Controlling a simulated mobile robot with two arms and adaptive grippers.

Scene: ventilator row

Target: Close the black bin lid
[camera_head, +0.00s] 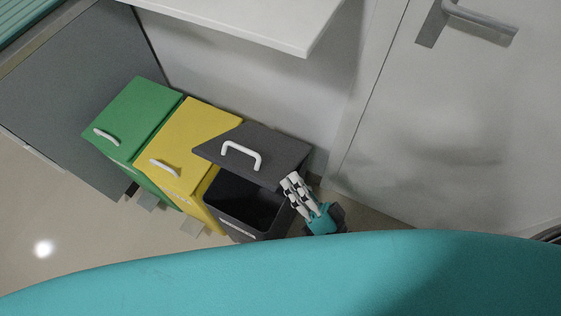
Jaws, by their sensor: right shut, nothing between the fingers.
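The black bin (276,222) stands at the right end of a row of three bins. Its dark lid (285,150), with a white handle (241,152), is tilted up at the back, and the dark inside of the bin shows in front of it. My right gripper (291,181) is shut and empty, at the right front edge of the lid, above the bin's right side. I cannot tell whether it touches the lid. My left gripper is not in view.
A yellow bin (203,130) and a green bin (138,112), both with lids down, stand left of the black one. A white shelf (255,20) juts from the wall above. A door with a metal handle (480,22) is at the right. Floor at the left is clear.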

